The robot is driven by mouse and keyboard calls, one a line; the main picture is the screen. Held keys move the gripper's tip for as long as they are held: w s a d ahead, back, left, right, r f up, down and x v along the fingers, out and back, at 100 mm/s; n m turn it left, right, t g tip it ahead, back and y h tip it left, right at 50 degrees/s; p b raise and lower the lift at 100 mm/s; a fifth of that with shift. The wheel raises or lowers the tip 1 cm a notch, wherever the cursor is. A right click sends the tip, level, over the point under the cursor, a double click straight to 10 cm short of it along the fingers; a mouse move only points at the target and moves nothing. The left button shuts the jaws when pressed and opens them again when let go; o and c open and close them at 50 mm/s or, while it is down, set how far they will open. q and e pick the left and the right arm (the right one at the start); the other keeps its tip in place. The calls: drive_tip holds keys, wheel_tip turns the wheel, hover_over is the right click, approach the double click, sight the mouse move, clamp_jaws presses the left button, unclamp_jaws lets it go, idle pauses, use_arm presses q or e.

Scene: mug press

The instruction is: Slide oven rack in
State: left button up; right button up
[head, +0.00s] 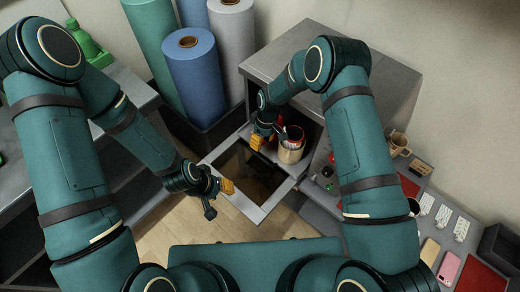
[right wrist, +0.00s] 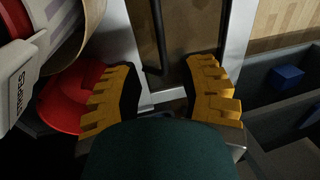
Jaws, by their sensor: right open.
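The grey oven (head: 300,50) stands at centre with its front open. Its door (head: 250,205), a light frame around dark glass, lies folded down in front; the door also shows in the right wrist view (right wrist: 234,35). A tan mug-like vessel (head: 290,155) with red in it sits at the oven mouth. I cannot clearly make out the rack. My right gripper (head: 263,138) is open and empty at the oven mouth, left of the vessel; its yellow fingers also show in the right wrist view (right wrist: 160,92). My left gripper (head: 219,197) hangs by the door's left edge.
Tall fabric-like rolls (head: 190,75) stand in a dark bin left of the oven. The counter at right holds mugs (head: 397,144), red mats, a pink phone (head: 449,268) and small items. A red round thing (right wrist: 70,95) lies close to my right gripper's left finger.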

drive_tip(key=shift+v, duration=2.3)
drive_tip(key=shift+s, duration=0.1)
